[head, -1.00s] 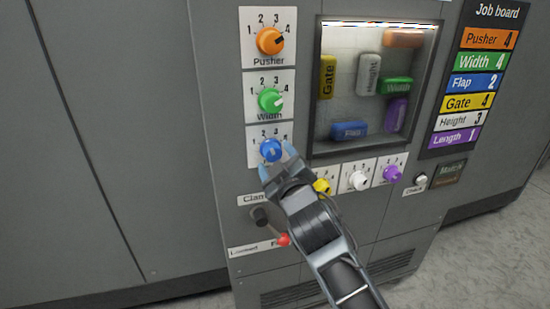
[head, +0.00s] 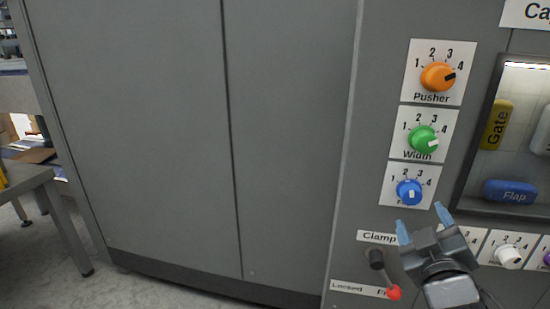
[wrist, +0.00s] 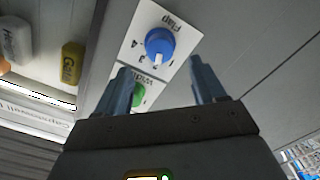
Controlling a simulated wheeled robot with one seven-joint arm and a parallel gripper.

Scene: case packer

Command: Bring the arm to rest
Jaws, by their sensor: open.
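My gripper (head: 424,222) is open and empty in front of the machine panel, below and a little right of the blue Flap knob (head: 409,192). In the wrist view the blue knob (wrist: 160,44) shows beyond the two fingertips and clear of them. The fingers stand apart with nothing between them. The green Width knob (head: 423,140) and the orange Pusher knob (head: 438,76) are above. In the wrist view a fingertip partly hides the green knob (wrist: 138,96).
The window holds a yellow Gate block (head: 497,125) and a blue Flap block (head: 511,191). A table (head: 40,185) stands at far left.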

